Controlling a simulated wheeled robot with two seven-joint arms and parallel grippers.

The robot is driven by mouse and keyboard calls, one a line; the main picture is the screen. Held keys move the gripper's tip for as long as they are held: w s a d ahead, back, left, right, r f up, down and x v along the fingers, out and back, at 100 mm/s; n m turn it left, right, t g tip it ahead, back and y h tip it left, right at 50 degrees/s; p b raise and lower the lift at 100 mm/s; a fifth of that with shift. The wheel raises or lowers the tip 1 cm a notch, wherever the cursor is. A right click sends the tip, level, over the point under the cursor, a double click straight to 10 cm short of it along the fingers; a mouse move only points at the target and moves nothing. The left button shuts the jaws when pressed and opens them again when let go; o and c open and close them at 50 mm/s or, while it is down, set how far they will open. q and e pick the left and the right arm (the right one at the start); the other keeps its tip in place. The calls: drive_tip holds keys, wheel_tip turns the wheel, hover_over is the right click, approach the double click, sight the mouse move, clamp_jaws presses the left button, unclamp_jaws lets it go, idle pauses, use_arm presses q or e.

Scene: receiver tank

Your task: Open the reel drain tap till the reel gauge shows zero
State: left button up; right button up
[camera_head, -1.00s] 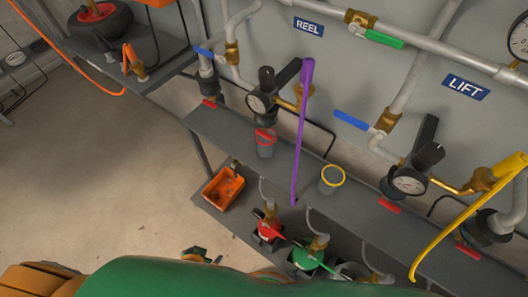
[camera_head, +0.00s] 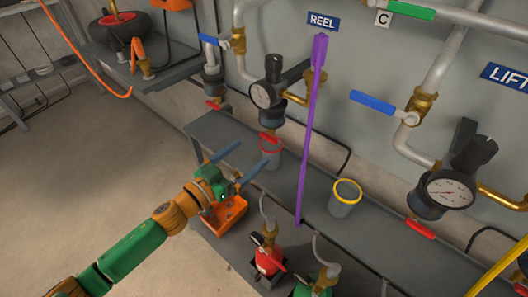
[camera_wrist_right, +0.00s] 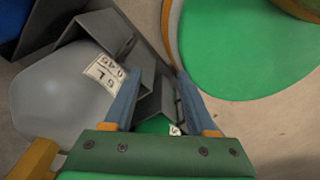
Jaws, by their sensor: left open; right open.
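The reel gauge (camera_head: 262,95) is a small white dial on the black regulator below the REEL sign (camera_head: 323,21). Its needle is too small to read. A red tap handle (camera_head: 268,138) shows under that regulator's dark bowl, just above a grey cup with a red rim (camera_head: 270,158). I cannot tell how far the tap is turned. My left gripper (camera_head: 254,153) is open and empty, its blue fingers pointing up and right toward the cup, below and left of the tap. My right gripper (camera_wrist_right: 158,76) is open in the right wrist view, with no tap visible there.
A grey shelf (camera_head: 320,190) runs under the regulators. On it stands a yellow-rimmed cup (camera_head: 345,195). An orange tray (camera_head: 225,215) is below my left gripper. The LIFT gauge (camera_head: 450,192) is to the right.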

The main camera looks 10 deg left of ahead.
sight(267, 140)
use_arm(q)
drive_tip(key=x, duration=0.7)
drive_tip(key=shift+s+r, duration=0.1)
drive_tip(key=shift+r, duration=0.05)
drive_tip(key=shift+c, duration=0.2)
drive_tip(key=c, duration=1.3)
drive_tip(key=shift+m, duration=1.4)
drive_tip(key=o, duration=1.3)
drive_tip(key=shift+o, duration=0.2)
drive_tip(key=v, duration=0.7)
drive_tip(key=shift+p, duration=0.45)
drive_tip(key=shift+s, duration=0.1)
